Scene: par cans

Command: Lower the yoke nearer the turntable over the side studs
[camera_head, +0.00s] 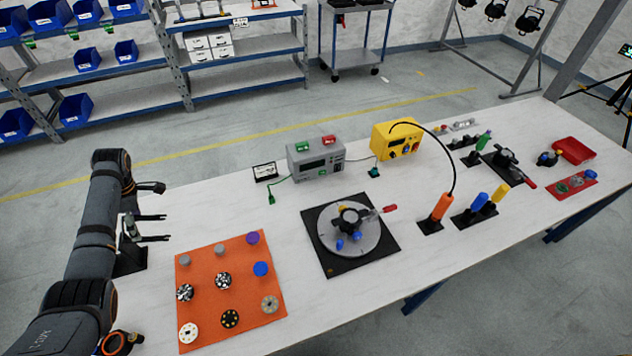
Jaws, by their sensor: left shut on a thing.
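My left gripper (151,188) is at the left end of the table, at the end of my left arm. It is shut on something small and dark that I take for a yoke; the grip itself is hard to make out. Just below it stands a black rack (131,261) with two dark prongs (152,238) pointing right; I cannot tell how the yokes sit there. The grey round turntable (330,244) is on a black mat, well to the right of my gripper. The side studs are too small to tell. My right gripper is not in view.
An orange mat (213,296) with several round parts lies between rack and turntable. Behind are a grey box (316,163) and a yellow box (397,139) with a cable to an orange-handled tool (441,207). Screwdrivers, a black clamp (505,165) and red trays fill the right.

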